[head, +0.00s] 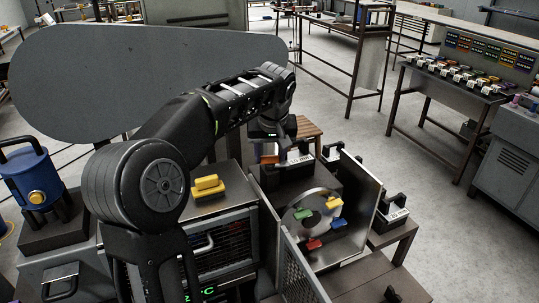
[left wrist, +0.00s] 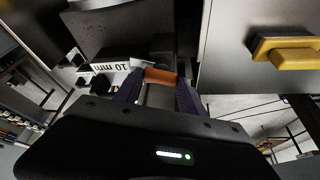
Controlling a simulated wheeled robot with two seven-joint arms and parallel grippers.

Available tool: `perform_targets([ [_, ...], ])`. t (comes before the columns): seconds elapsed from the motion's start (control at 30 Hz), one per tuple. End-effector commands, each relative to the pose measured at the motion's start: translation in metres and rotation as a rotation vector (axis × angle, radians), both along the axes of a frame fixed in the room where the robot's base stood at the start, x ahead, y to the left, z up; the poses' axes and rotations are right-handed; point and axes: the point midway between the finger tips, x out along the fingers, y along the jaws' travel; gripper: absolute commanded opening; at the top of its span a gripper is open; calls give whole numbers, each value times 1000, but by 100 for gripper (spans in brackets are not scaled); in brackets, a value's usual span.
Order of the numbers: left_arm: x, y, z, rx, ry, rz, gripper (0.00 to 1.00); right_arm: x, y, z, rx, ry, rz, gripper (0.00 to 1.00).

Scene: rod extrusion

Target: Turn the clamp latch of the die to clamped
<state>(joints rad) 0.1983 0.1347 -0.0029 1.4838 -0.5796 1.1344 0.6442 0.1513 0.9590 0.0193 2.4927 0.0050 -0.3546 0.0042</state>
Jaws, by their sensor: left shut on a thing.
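My left gripper (head: 269,150) is at the back of the machine, beside a die (head: 300,157) with a white label. In the left wrist view the fingers of my left gripper (left wrist: 159,92) are closed on the clamp latch (left wrist: 160,76), a grey lever with an orange band. The die's label (left wrist: 112,66) reads 10 mm there, just left of the fingers. The gripper hides much of the latch in the head view, and I cannot tell its exact angle. My right gripper is in neither view.
A yellow handle (head: 208,187) sits on the metal box left of the die. A round plate (head: 312,217) with coloured blocks stands in front, between an upright metal panel (head: 358,208) and a mesh guard (head: 300,272). Another labelled die (head: 392,213) is at right.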

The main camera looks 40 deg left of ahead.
Motion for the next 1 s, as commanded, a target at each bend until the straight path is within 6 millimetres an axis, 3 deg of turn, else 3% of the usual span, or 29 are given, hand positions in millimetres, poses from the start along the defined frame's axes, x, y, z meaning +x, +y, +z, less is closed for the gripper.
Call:
perform_targets([
  [0.4, 2, -1, 1, 0, -2, 290, 7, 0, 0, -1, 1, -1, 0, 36],
  [1.0, 2, -1, 1, -2, -3, 357, 7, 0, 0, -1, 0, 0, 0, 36],
])
